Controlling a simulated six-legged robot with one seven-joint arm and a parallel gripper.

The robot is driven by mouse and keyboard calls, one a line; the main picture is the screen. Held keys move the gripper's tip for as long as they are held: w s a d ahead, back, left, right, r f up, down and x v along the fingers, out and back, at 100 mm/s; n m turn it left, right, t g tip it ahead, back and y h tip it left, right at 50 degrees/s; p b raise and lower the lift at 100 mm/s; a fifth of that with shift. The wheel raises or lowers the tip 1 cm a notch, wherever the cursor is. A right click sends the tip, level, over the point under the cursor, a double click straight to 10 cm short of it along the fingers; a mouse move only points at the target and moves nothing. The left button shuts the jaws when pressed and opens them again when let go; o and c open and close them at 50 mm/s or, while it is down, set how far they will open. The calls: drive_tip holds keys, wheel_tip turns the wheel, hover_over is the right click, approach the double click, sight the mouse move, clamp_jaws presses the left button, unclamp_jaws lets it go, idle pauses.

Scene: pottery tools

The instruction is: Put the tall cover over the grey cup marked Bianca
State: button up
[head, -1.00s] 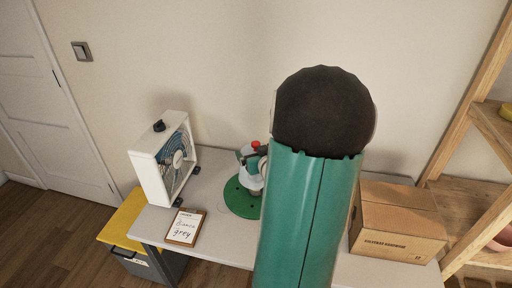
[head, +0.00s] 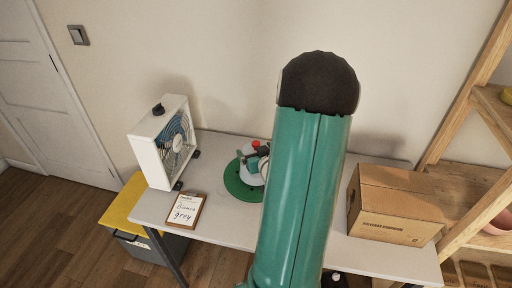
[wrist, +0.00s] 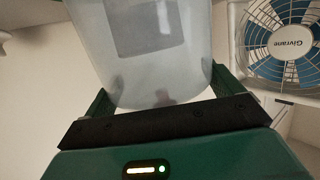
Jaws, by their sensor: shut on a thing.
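My gripper (wrist: 160,90) is shut on a tall, clear, frosted vessel, which looks like the cover (wrist: 195,55). It fills the upper middle of the wrist view, with a finger on each side. A grey square patch shows on or through its wall; I cannot tell which. In the head view my arm hides most of the gripper and cover. A green round base (head: 238,184) stands on the table left of my arm, with a pale part and a red knob (head: 256,144) above it. I cannot make out a grey cup. A clipboard card (head: 185,210) reads "Bianca grey".
A white box fan (head: 155,150) stands at the table's left; it also shows in the wrist view (wrist: 283,40). A cardboard box (head: 395,205) sits at the right, near a wooden shelf (head: 470,190). A yellow-topped bin (head: 125,205) stands beside the table.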

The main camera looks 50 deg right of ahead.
drive_tip(key=shift+f, duration=0.15)
drive_tip(key=o, duration=0.7)
